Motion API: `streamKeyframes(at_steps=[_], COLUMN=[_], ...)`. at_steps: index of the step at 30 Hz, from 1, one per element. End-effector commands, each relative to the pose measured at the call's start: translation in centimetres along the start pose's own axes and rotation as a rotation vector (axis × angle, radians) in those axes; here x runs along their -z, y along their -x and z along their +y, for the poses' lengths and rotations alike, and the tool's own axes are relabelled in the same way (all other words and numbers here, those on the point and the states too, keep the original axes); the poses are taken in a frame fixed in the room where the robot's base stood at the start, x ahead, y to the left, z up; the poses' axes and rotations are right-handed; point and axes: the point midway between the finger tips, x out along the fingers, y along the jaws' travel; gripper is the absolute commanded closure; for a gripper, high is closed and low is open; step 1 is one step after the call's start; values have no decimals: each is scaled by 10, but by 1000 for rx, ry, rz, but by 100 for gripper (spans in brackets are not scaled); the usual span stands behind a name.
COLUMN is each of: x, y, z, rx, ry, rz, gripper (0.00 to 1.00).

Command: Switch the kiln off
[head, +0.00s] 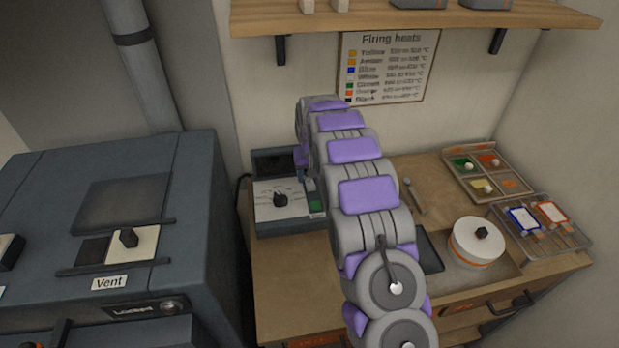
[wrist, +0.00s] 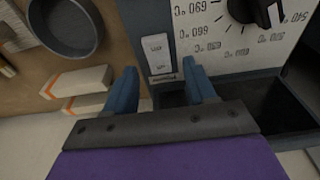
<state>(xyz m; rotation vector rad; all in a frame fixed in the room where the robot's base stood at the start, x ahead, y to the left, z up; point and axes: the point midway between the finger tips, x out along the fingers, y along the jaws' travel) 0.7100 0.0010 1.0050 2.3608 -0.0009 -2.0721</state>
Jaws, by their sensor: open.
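The kiln controller (head: 265,214) is a grey box with a pale dial face, standing on the bench beside the kiln (head: 190,240). Its black dial knob (head: 280,199) also shows at the top right of the wrist view (wrist: 264,12). A white rocker switch (wrist: 156,50) sits at the edge of the dial face. My gripper (wrist: 160,80) is open and empty, its blue fingers either side of the line to the switch. Contact cannot be told. In the head view my arm hides most of the gripper and part of the controller.
A round white pot (head: 475,245), a paint tray (head: 487,174) and a wire rack (head: 540,228) stand at the right. A shelf (head: 410,18) hangs above.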

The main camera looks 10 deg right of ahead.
Motion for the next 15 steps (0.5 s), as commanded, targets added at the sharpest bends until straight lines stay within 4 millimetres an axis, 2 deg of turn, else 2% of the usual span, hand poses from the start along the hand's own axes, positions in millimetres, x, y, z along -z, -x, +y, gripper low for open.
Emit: streamKeyframes(at_steps=[3, 15], x=[2, 2], y=[29, 116], z=[0, -1], rx=[0, 0], ry=[0, 0], rz=[8, 5], gripper=[45, 45])
